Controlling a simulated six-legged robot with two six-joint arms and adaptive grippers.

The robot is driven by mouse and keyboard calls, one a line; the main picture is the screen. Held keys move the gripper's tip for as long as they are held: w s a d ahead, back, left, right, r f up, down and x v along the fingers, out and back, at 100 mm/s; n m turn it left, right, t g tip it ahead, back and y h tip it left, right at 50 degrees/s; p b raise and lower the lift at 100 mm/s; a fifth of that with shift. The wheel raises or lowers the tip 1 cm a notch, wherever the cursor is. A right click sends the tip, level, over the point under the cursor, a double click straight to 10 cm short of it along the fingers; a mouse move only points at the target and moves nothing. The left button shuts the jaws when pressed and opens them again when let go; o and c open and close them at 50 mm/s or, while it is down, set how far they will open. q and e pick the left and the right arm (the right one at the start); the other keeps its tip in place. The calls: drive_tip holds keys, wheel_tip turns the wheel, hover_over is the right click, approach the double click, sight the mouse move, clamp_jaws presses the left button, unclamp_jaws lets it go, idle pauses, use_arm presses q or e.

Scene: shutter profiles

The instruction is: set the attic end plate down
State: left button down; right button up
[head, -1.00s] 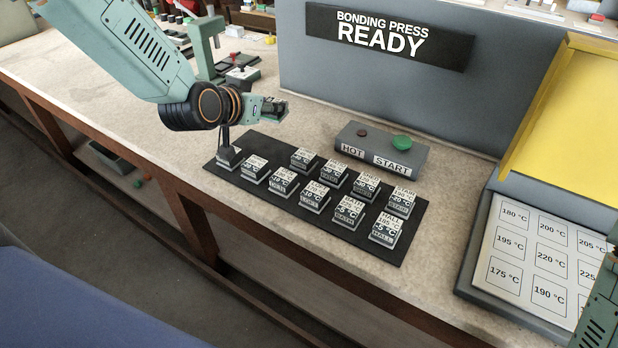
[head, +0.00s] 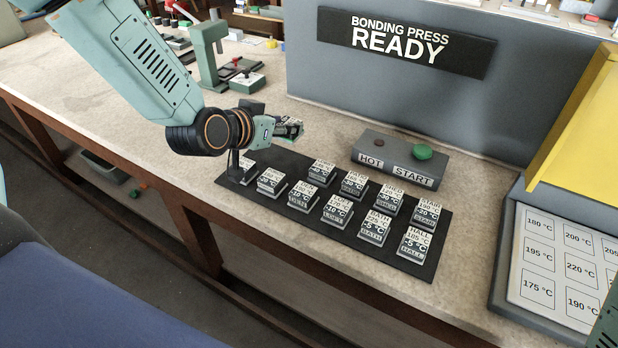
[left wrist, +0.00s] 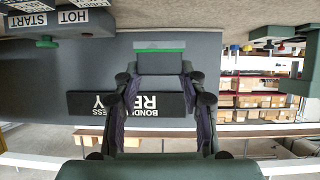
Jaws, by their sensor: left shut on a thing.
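My left gripper (head: 284,131) is shut on a small lettered block, which I take to be the attic end plate (head: 292,125). It holds it above the back left part of the black mat (head: 285,165), where a bare patch shows. The lettering is too small to read. In the left wrist view, the fingers (left wrist: 160,85) hold a grey block (left wrist: 160,64) with a green strip along one edge.
Several labelled plates (head: 375,229) stand in two rows on the mat; my left wrist partly hides the front left one (head: 242,172). The HOT/START box (head: 394,162) stands behind, before the bonding press (head: 400,100). A temperature board (head: 550,262) lies at right.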

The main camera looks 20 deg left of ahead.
sight(286, 140)
use_arm(q)
drive_tip(key=f, duration=0.1)
drive_tip(key=d+f, duration=0.1)
drive_tip(key=f, duration=0.1)
drive_tip(key=shift+f+b, duration=0.25)
drive_tip(key=shift+b, duration=0.05)
drive_tip(key=f, duration=0.4)
drive_tip(key=shift+a+b, duration=0.35)
drive_tip(key=shift+b, duration=0.05)
drive_tip(key=shift+f, duration=0.35)
drive_tip(key=shift+d, duration=0.25)
drive_tip(key=shift+a+f, duration=0.1)
